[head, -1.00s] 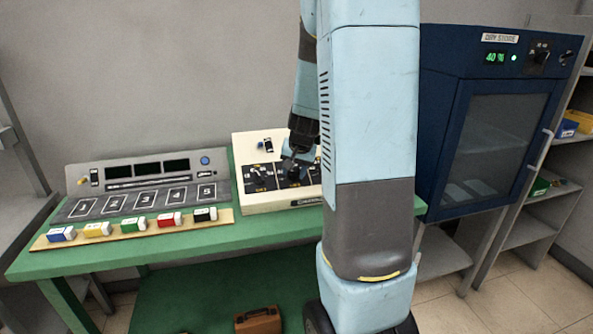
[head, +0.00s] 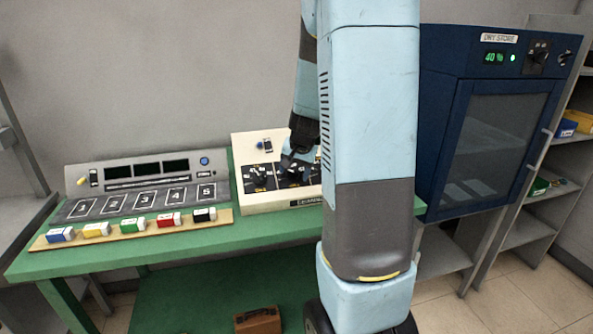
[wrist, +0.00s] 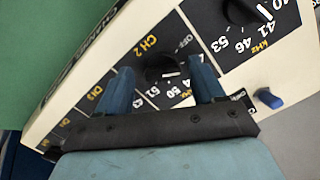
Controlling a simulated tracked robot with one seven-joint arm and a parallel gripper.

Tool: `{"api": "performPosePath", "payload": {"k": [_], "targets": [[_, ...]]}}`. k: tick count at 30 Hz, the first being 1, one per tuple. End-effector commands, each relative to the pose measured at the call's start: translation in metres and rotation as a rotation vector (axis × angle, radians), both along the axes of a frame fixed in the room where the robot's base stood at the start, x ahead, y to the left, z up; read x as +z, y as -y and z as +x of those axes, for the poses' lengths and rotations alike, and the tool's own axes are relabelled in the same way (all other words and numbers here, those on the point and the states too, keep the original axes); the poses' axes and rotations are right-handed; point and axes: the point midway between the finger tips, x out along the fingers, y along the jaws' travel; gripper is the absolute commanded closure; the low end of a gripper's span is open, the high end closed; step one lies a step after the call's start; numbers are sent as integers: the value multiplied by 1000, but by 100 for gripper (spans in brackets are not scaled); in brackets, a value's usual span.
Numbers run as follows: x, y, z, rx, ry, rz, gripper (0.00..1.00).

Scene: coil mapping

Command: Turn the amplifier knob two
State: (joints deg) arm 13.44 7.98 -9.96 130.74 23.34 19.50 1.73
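The amplifier (head: 285,202) is a cream box with black dial panels on the green bench. In the wrist view its CH 2 knob (wrist: 168,73) is black with a white pointer mark, with printed kHz numbers and OFF around it. My gripper (wrist: 162,82) has blue fingers standing apart on either side of this knob, with a visible gap on the left side. Whether the right finger touches cannot be told. In the head view my gripper (head: 291,158) is above the middle dial, partly hidden by my arm.
Left of the amplifier stands a grey console (head: 140,175) with numbered slots and several coloured blocks on a wooden strip (head: 100,240). A blue dry-store cabinet (head: 490,150) stands at right. In the wrist view a blue button (wrist: 269,99) and another knob (wrist: 245,12) lie near the right finger.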

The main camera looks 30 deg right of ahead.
Motion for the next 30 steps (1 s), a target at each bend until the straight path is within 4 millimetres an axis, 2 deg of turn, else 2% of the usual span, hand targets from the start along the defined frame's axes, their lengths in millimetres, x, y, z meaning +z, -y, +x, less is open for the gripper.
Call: {"api": "performPosePath", "payload": {"k": [8,13,30], "targets": [[1,-1,0,2,0,0,30],[11,-2,-4,4,1,1,30],[93,-6,-42,2,3,1,30]]}}
